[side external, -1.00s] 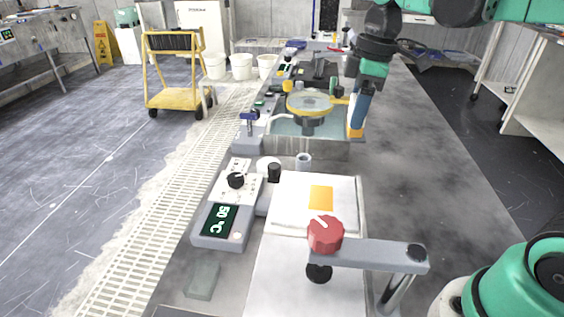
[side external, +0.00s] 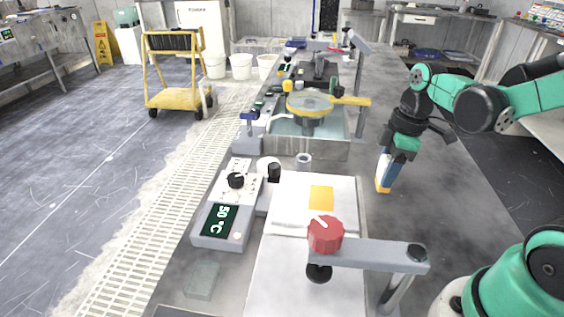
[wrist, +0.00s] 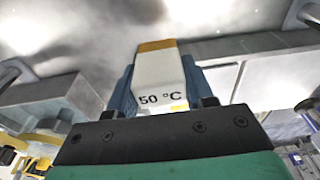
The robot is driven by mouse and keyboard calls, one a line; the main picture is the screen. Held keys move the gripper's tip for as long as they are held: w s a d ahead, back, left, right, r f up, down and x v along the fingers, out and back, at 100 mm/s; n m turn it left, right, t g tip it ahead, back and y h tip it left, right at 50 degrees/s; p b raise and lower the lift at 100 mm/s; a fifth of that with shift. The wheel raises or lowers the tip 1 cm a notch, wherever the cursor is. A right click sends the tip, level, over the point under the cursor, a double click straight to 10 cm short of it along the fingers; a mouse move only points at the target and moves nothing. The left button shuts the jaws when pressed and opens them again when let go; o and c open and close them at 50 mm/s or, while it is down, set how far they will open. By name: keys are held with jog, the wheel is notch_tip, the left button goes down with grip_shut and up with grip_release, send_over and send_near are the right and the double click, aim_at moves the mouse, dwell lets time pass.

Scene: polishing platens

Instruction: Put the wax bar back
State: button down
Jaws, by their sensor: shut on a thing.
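My gripper (side external: 390,168) is shut on the wax bar (side external: 382,186), a pale bar with an orange end. It hangs pointing down, slightly tilted, above the grey bench to the right of the basin. The wrist view shows the wax bar (wrist: 160,72) between two blue fingers, with "50 °C" printed on its side and the orange end farthest from the gripper. Whether the bar touches the bench is hard to tell.
A white plate (side external: 285,205) with an orange square (side external: 321,197) lies in front, beside a control box (side external: 222,220) reading 50 °C. A red knob (side external: 325,234) on a grey arm stands over it. A basin (side external: 290,147) with a round platen (side external: 310,104) is behind. The right side of the bench is bare.

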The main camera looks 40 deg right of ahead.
jog(key=shift+f, duration=3.1)
jog(key=shift+f, duration=0.15)
jog(key=shift+c, duration=1.7)
grip_release()
jog(key=r, duration=0.8)
jog(key=s+r, duration=0.1)
jog(key=r, duration=0.3)
jog(key=shift+d+r, duration=0.1)
jog(key=shift+d, duration=0.25)
jog(key=w+a+m+t+h, duration=0.1)
jog(key=a+m+t, duration=0.5)
jog(key=a+m, duration=0.2)
jog(key=shift+w+a+f+m, duration=0.15)
jog(key=shift+w+f+m, duration=0.05)
jog(key=shift+w+m, duration=0.25)
